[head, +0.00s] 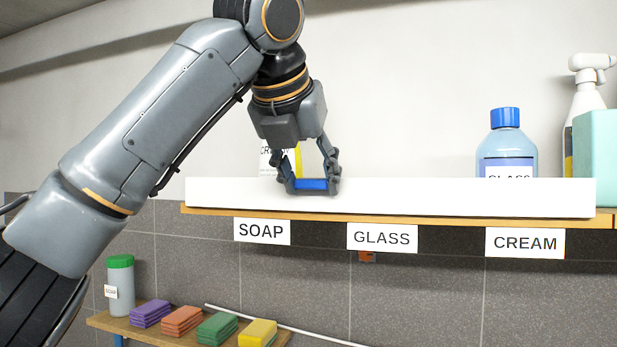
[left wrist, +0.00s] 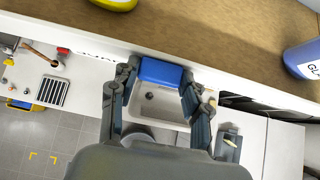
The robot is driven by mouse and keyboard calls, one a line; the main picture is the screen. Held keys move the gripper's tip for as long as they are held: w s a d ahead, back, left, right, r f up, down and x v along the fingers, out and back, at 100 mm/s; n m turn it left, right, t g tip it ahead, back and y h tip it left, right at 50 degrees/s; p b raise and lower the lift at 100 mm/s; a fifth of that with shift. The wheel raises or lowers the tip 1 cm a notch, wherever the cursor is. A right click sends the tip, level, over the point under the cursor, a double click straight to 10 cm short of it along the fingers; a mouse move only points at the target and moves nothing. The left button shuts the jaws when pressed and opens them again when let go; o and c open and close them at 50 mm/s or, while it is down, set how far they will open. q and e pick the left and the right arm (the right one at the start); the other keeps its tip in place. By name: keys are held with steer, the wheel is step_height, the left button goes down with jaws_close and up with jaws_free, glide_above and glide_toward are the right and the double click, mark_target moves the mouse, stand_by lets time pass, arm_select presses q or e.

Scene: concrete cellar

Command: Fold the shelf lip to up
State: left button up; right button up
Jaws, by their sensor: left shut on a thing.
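The shelf lip (head: 450,198) is a long white board along the front edge of the wooden shelf (head: 400,217). In the head view it stands upright above the shelf edge and hides the feet of the bottles behind it. A blue grip piece (head: 311,184) sits on the lip left of its middle. My left gripper (head: 308,180) comes down from above with its two fingers shut on the blue grip. In the left wrist view, the blue grip (left wrist: 160,72) lies between the fingers, against the white lip (left wrist: 232,86). My right gripper is not seen.
On the shelf stand a blue GLASS bottle (head: 507,150), a partly hidden yellow bottle (head: 267,160), a spray bottle (head: 587,95) and a teal container (head: 598,158). Labels SOAP, GLASS and CREAM hang below. A lower shelf holds sponges (head: 218,328) and a green-capped bottle (head: 120,285).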

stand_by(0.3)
arm_select(q)
steer(key=o, duration=1.1)
steer(key=shift+w, duration=0.1)
steer(key=shift+o, duration=0.2)
steer(key=shift+w, duration=0.1)
steer(key=v, duration=1.2)
